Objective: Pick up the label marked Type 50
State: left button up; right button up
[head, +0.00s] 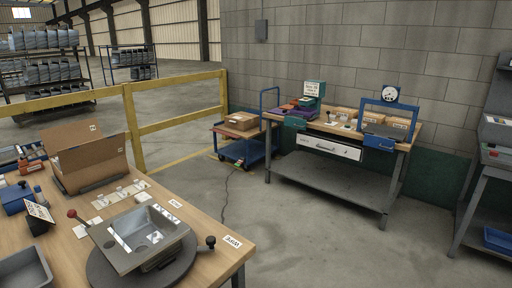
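Several white labels lie around the wooden table at the left. A strip of labels (120,194) lies behind the sink. A small label (175,203) lies right of it, and another label (232,242) with dark print sits near the table's right edge. One more white label (87,229) is by the red-knobbed lever. The print is too small for me to tell which one is marked Type 50. The metal sink (142,237) rests tilted on a dark round turntable (105,272). Neither of my grippers is in view.
An open cardboard box (88,166) and a dark sign (39,213) stand on the table (205,232). A grey tray (25,270) is at its front left. A yellow railing (180,122) runs behind. A workbench (335,172) and blue cart (240,150) stand beyond open floor.

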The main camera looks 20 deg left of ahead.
aim_at(140, 187)
jog(key=i+l+u, duration=0.2)
jog(key=u, duration=0.25)
jog(key=i+l+u, duration=0.55)
jog(key=l+u, duration=0.25)
jog(key=u, duration=0.15)
jog(key=i+l+u, duration=0.15)
jog(key=l+u, duration=0.3)
jog(key=i+l+u, duration=0.1)
jog(key=l+u, duration=0.35)
jog(key=l, duration=0.15)
jog(key=l+u, duration=0.5)
jog(key=l, duration=0.15)
jog(key=k+l+u, duration=0.1)
jog(key=l+u, duration=0.35)
jog(key=l, duration=0.15)
jog(key=i+z, duration=0.5)
